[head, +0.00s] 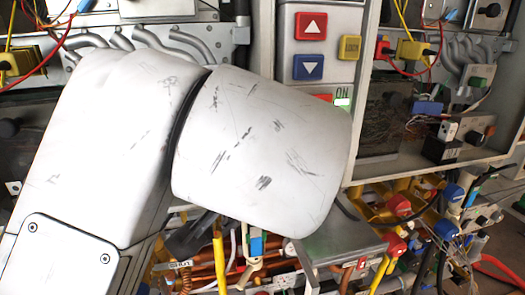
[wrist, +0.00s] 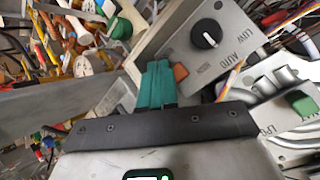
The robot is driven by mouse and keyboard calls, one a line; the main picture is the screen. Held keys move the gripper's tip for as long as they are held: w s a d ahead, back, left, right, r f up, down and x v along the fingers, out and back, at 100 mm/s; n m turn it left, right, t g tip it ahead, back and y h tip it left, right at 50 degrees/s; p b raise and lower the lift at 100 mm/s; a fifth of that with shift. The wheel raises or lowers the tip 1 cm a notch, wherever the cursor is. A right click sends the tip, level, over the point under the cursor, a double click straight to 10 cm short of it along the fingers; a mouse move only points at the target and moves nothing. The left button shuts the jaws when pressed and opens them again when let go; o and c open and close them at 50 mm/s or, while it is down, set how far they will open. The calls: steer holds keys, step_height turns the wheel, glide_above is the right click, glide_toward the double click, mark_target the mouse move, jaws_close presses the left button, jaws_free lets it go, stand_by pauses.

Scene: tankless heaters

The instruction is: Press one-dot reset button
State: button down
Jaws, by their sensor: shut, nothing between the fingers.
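No reset button with a single dot can be made out in either view. In the wrist view, my gripper (wrist: 157,70) is shut and empty, with its teal fingers pressed together. Just right of the fingertips in the picture is a small orange square button (wrist: 181,72) on a grey control panel (wrist: 190,50); I cannot tell whether they touch. A green button (wrist: 301,103) sits on a lighter panel at the right edge. In the head view, my arm covers the middle and hides my gripper.
The grey panel carries a black knob (wrist: 207,35) by the word AUTO. In the head view, a panel holds a red up-arrow button (head: 311,26), a blue down-arrow button (head: 308,67) and a yellow button (head: 349,48). Pipes, wires and valves crowd the lower right.

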steer(key=shift+w+a, duration=0.1)
steer(key=shift+w, duration=0.35)
steer(key=shift+w, duration=0.2)
stand_by(1.7)
steer(key=shift+w+a, duration=0.15)
steer(key=shift+w, duration=0.05)
steer(key=shift+w+a, duration=0.1)
steer(key=shift+w, duration=0.35)
stand_by(0.8)
steer(key=shift+s, duration=0.1)
steer(key=shift+s+d, duration=0.25)
steer(key=shift+s, duration=0.5)
steer(key=shift+s+d, duration=0.25)
steer(key=shift+s, duration=0.55)
steer(key=shift+s+d, duration=0.2)
steer(key=shift+s, duration=0.65)
steer(key=shift+s+d, duration=0.25)
steer(key=shift+s, duration=0.55)
